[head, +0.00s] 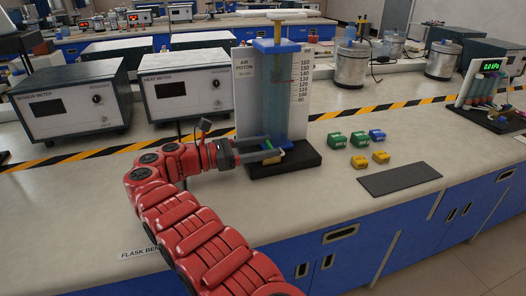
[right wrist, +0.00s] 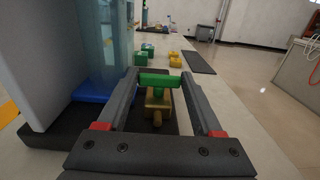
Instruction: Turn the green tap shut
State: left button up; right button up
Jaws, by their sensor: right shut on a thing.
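The green tap (right wrist: 160,81) shows in the right wrist view as a short green crossbar with a stem, on top of a brass-coloured body (right wrist: 157,103). It stands low at the front of the air piston stand (head: 299,160). My right gripper (head: 276,144) reaches in from the left in the head view. Its two fingers (right wrist: 160,76) lie on either side of the green bar, which spans the gap crosswise between them. In the head view the fingers partly hide the tap. My left gripper is not in view.
A clear blue cylinder (head: 275,95) with a scale board (head: 244,92) rises just behind the tap. Several small green, blue and yellow blocks (head: 359,139) and a dark mat (head: 400,179) lie to the right. Two meters (head: 188,88) stand behind my arm.

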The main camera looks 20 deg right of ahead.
jog(key=shift+w+r, duration=0.1)
jog(key=shift+r, duration=0.1)
jog(key=o, duration=1.1)
jog(key=shift+o, duration=1.3)
jog(key=shift+d+f, duration=0.1)
jog(key=shift+f, duration=0.1)
